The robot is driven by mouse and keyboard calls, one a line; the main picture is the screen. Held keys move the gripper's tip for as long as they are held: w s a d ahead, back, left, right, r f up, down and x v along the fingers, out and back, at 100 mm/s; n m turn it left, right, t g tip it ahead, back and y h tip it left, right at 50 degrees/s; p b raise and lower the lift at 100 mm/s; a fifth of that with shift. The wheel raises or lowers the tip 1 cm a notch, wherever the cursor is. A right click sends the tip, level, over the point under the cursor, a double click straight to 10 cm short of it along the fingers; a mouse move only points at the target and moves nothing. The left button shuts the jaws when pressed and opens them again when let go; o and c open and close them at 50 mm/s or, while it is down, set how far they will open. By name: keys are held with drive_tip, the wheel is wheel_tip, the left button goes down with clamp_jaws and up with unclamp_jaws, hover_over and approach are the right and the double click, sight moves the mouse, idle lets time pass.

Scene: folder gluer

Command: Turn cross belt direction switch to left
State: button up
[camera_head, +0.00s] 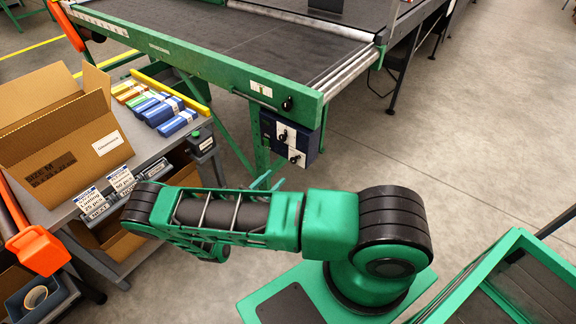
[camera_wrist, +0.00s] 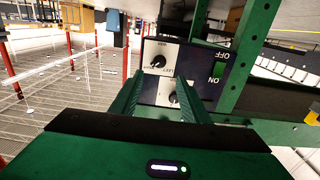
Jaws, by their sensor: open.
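A dark blue switch box (camera_head: 290,137) hangs under the green conveyor frame in the head view. It carries two black rotary knobs on white plates, an upper knob (camera_head: 283,135) and a lower knob (camera_head: 295,157). The wrist view shows the box upside down, with one knob (camera_wrist: 158,62) clear ahead and another (camera_wrist: 174,98) partly hidden by a finger. The small plate lettering is hard to read, so I cannot tell which knob is the cross belt switch. My gripper (camera_wrist: 157,80) is open and empty, its fingers pointing at the box, apparently short of the knobs.
A green ON/OFF switch (camera_wrist: 217,72) sits beside the knobs. Another black knob (camera_head: 287,104) is on the conveyor frame (camera_head: 220,73) above. A grey table (camera_head: 165,139) with a cardboard box (camera_head: 75,150) stands at left.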

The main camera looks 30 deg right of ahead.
sight(292, 161)
drive_tip(key=x, duration=1)
drive_tip(key=shift+w+d, duration=0.1)
drive_tip(key=shift+d, duration=0.2)
drive_tip(key=c, duration=1)
